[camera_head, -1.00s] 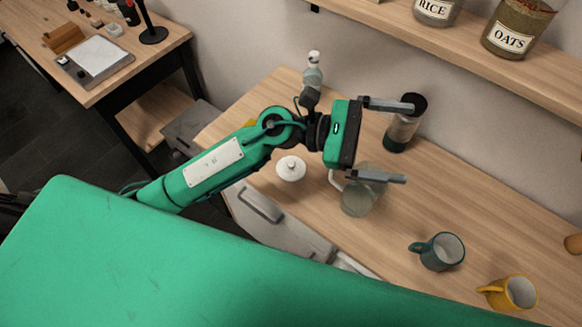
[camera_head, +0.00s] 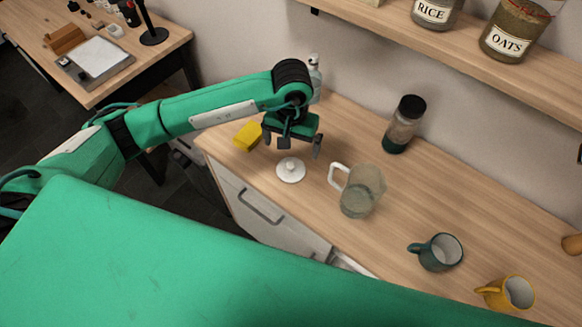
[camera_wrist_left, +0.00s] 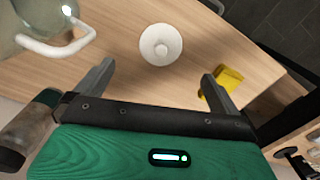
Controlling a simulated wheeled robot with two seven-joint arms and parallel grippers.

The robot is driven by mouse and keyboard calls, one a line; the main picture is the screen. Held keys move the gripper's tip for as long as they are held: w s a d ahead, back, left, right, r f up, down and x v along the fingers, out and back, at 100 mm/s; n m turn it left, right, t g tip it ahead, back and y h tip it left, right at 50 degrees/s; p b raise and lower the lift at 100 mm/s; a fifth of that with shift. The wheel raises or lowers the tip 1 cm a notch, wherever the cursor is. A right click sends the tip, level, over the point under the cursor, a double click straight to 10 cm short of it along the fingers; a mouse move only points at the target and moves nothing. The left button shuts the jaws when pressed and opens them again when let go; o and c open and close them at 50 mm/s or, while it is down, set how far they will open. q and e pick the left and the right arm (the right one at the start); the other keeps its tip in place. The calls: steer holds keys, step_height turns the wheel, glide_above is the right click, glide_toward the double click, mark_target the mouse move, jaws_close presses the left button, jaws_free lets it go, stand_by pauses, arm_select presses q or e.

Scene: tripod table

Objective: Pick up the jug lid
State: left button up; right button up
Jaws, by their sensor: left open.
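The jug lid (camera_head: 291,170) is a round white disc with a small knob on top. It lies on the wooden table, left of the glass jug (camera_head: 362,191). In the left wrist view the lid (camera_wrist_left: 161,44) lies beyond the fingertips, roughly centred between them. My left gripper (camera_head: 291,146) is open and empty, pointing down just behind and above the lid, apart from it. Its two fingers also show in the left wrist view (camera_wrist_left: 158,78). The jug has a white handle, which shows in the left wrist view (camera_wrist_left: 62,42). My right gripper is not in view.
A dark-lidded jar (camera_head: 404,124) stands behind the jug. A bottle (camera_head: 314,78) stands at the back by the wall. A teal mug (camera_head: 438,252) and a yellow mug (camera_head: 508,292) stand at the right. A shelf (camera_head: 450,58) overhangs the back.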

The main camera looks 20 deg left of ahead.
mark_target(291, 164)
arm_select(q)
step_height(291, 164, down, 6)
steer(key=shift+r+p, duration=0.15)
steer(key=shift+p, duration=0.55)
steer(key=shift+w+f+p, duration=0.1)
steer(key=shift+f+p, duration=0.5)
steer(key=shift+p, duration=0.05)
step_height(291, 164, down, 3)
steer(key=shift+w+a+f+p, duration=0.15)
steer(key=shift+p, duration=0.6)
steer(key=shift+f, duration=0.35)
steer(key=c, duration=1)
